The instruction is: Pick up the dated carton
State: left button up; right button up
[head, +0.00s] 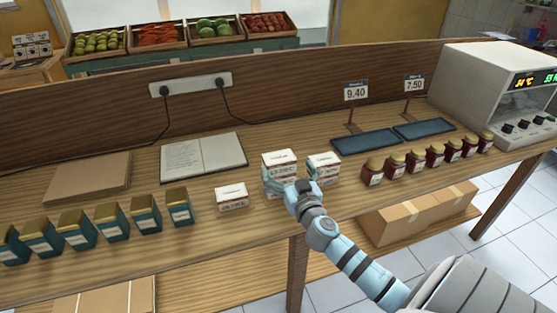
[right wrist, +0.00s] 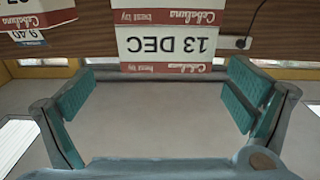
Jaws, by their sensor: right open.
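In the right wrist view, which is upside down, a white carton with a red band (right wrist: 165,45) reads "13 DEC" and "best by". Another carton's red band (right wrist: 172,17) shows beyond its edge, its date cut off. In the head view a white-and-red carton stack (head: 280,160) stands at mid-counter. A lower stack (head: 325,162) is just right of it, and a single carton (head: 232,196) lies to its left. My right gripper (head: 287,187) is at the front of the taller stack. In the wrist view its open teal-padded fingers (right wrist: 160,78) frame empty space beside the dated carton.
A row of teal tins (head: 113,222) stands on the left and red jars (head: 397,166) on the right. An oven (head: 490,95) stands at the far right. Bare counter lies before the single carton.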

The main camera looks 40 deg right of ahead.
aim_at(282, 164)
jog(key=x, duration=0.5)
jog(key=shift+w+a+p, duration=0.2)
jog(key=shift+w+p, duration=0.15)
jog(key=shift+w, duration=0.05)
jog(key=c, duration=1.3)
